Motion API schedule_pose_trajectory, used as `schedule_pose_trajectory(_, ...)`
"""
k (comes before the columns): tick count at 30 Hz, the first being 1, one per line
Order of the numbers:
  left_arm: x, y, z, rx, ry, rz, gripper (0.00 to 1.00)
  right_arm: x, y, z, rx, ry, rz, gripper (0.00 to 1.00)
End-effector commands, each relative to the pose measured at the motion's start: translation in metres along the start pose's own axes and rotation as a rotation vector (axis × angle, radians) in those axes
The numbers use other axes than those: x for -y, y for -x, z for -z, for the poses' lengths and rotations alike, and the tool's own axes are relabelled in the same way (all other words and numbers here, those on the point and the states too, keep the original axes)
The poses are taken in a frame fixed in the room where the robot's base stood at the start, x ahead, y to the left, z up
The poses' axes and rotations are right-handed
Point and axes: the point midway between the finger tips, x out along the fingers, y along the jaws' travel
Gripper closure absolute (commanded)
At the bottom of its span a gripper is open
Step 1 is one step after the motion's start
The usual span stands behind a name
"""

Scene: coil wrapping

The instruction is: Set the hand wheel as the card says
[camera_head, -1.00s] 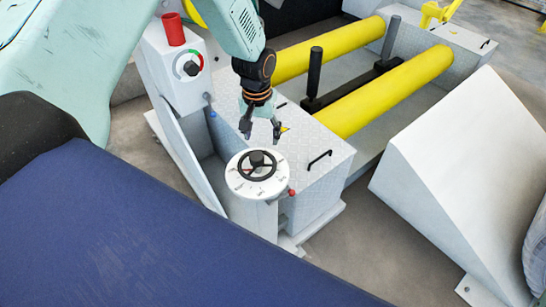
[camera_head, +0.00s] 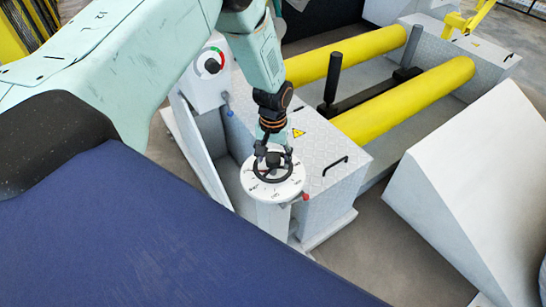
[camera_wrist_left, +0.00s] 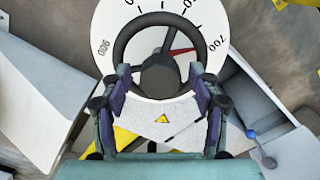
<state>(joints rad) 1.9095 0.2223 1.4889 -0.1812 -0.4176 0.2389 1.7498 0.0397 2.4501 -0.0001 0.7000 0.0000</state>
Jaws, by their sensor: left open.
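The black hand wheel (camera_head: 258,172) sits on a round white dial (camera_head: 291,184) on a white post. In the left wrist view, the wheel (camera_wrist_left: 118,50) has a dark hub (camera_wrist_left: 160,77), and the white dial (camera_wrist_left: 112,18) carries printed numbers, among them 900 and 700. A red pointer (camera_wrist_left: 182,51) reaches right from near the hub, towards the 700. My left gripper (camera_head: 272,154) is open and low over the wheel. In the left wrist view its fingertips (camera_wrist_left: 160,76) lie on either side of the hub; contact cannot be told. My right gripper and the card are not seen.
A white panel with a round gauge (camera_head: 211,63) stands behind the dial on the left. A red knob (camera_head: 306,196) sticks out beside the dial. A tread-plate box with a black handle (camera_head: 335,163) and yellow rollers (camera_head: 405,100) lie behind. A white wedge (camera_head: 455,170) stands right.

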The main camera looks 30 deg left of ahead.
Motion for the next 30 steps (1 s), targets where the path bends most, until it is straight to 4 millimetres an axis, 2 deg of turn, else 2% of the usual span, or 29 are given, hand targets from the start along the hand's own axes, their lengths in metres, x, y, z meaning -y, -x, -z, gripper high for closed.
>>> schedule_pose_trajectory(3,-0.0003,0.0003,-0.0002,0.000,0.000,0.000,0.39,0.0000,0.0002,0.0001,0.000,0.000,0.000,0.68)
schedule_pose_trajectory(22,-0.0003,0.0006,-0.0002,0.000,0.000,0.000,0.93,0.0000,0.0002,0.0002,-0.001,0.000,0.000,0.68)
schedule_pose_trajectory(30,-0.0001,0.0006,-0.0001,0.000,-0.034,0.000,0.93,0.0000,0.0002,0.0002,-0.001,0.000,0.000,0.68)
